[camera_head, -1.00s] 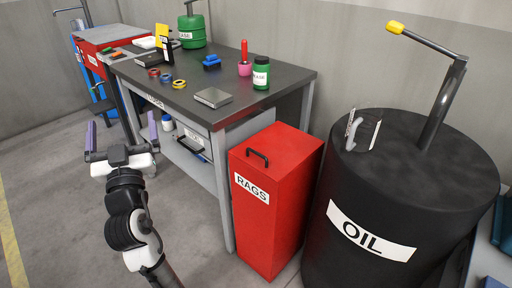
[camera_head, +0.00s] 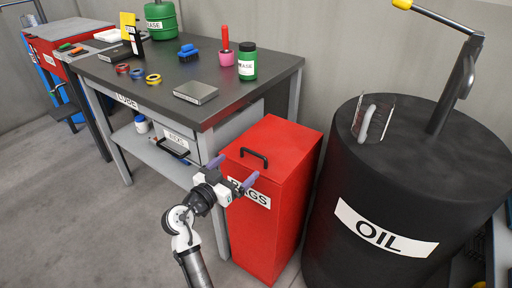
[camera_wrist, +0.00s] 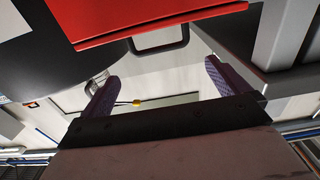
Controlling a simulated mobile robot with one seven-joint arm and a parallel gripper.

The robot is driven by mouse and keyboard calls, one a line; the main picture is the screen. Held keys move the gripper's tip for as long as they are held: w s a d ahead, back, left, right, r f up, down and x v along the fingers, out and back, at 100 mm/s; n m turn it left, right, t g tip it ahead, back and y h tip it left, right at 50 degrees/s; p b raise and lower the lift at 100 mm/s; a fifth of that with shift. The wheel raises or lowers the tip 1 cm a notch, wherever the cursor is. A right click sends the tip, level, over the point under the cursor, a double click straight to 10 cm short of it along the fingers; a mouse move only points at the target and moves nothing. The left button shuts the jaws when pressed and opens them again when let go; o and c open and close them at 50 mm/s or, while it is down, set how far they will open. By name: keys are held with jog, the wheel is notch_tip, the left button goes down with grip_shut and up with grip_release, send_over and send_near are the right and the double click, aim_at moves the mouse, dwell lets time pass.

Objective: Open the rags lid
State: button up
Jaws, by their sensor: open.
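The red rags bin (camera_head: 270,215) stands upright on the floor between the workbench and the oil drum. Its red lid (camera_head: 284,144) is closed, with a black loop handle (camera_head: 254,156) near the front edge. My gripper (camera_head: 236,170) is open and empty, in front of the bin's upper front-left side and partly covering the RAGS label (camera_head: 250,193). In the wrist view, the red lid's edge (camera_wrist: 145,22) is at the top, with the dark handle (camera_wrist: 165,38) just beyond it. The purple fingers (camera_wrist: 158,90) are spread apart there, and the handle is not between them.
The black oil drum (camera_head: 385,190) stands close on the right. The floor at the left front is clear.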

aim_at(252, 153)
jog(key=p+x, duration=0.2)
jog(key=x, duration=0.9)
jog(key=shift+w, duration=0.1)
jog(key=c, duration=1.3)
jog(key=shift+r, duration=0.1)
